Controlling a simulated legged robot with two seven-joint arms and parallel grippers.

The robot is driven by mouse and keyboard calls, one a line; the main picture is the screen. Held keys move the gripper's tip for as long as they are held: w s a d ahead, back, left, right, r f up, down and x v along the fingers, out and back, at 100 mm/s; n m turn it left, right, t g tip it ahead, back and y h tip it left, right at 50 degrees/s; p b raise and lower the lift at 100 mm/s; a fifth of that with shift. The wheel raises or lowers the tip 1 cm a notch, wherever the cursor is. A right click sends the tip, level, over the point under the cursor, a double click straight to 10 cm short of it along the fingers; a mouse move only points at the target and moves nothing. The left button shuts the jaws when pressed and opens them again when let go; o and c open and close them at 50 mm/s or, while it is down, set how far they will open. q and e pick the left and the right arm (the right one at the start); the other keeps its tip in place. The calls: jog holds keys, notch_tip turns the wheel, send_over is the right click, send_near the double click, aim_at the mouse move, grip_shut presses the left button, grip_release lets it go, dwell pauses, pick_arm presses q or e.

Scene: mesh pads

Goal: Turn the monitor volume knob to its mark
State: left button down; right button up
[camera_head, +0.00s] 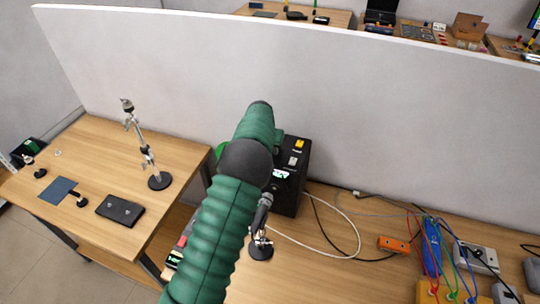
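A black box (290,200) that looks like the monitor stands against the white partition, with small white and yellow labels on it. One of my green-sleeved arms rises from the bottom edge and crosses in front of the box, hiding its left part. I cannot make out the volume knob or its mark. No gripper fingers show; the far end of this arm bends away behind its own sleeve beside the box. Whether it touches the box cannot be told. My other arm is not in view.
A small microphone on a round-based stand (261,246) stands just right of my arm. White and black cables cross the right bench (330,275). The left table (95,150) carries a jointed stand (146,155).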

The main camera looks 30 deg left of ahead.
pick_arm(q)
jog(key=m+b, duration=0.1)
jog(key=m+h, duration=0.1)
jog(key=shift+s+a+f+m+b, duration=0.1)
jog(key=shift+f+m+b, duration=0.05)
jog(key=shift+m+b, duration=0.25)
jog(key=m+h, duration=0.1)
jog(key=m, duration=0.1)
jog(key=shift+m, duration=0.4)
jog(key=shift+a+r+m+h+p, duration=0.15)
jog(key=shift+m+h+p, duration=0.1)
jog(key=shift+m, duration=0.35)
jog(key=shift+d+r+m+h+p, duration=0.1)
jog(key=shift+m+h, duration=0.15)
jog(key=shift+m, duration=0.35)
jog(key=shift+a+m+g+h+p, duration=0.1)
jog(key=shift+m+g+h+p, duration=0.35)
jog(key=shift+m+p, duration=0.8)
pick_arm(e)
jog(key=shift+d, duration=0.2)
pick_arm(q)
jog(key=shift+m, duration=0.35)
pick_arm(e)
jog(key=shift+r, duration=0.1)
